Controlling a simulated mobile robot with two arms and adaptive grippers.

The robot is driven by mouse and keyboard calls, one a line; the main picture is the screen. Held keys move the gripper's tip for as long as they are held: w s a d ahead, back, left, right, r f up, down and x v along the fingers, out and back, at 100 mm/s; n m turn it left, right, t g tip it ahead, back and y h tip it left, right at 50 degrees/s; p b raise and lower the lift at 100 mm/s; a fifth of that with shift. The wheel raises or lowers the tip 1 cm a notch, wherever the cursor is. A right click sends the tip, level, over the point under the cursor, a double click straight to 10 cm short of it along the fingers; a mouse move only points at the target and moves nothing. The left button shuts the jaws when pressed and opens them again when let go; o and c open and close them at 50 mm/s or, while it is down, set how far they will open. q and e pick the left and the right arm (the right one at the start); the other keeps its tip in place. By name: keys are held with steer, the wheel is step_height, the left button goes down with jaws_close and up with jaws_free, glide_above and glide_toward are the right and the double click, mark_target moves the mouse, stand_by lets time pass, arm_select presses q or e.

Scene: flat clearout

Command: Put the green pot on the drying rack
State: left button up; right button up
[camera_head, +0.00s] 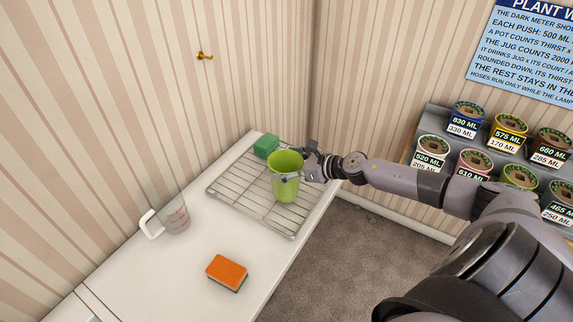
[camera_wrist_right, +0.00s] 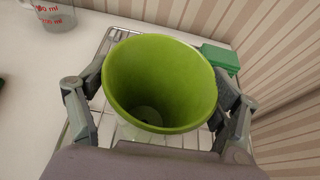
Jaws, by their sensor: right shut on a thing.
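The green pot (camera_head: 286,178) is upright and empty, over the right part of the drying rack (camera_head: 232,191) in the head view. My right gripper (camera_head: 288,177) is shut on the pot, with a finger on each side. In the right wrist view the pot (camera_wrist_right: 160,85) sits between the fingers of the gripper (camera_wrist_right: 158,105), and I look down into its open mouth. The wire rack (camera_wrist_right: 112,40) shows behind and below it. Whether the pot's base touches the wires I cannot tell. My left gripper is in neither view.
A green block (camera_head: 266,146) lies at the rack's far corner. A clear measuring jug (camera_head: 171,218) and an orange sponge (camera_head: 227,272) stand on the white counter (camera_head: 150,280). Several labelled pots (camera_head: 510,127) stand on a shelf at the right.

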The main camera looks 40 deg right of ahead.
steer(key=o, duration=1.5)
steer(key=shift+f, duration=0.15)
steer(key=o, duration=0.4)
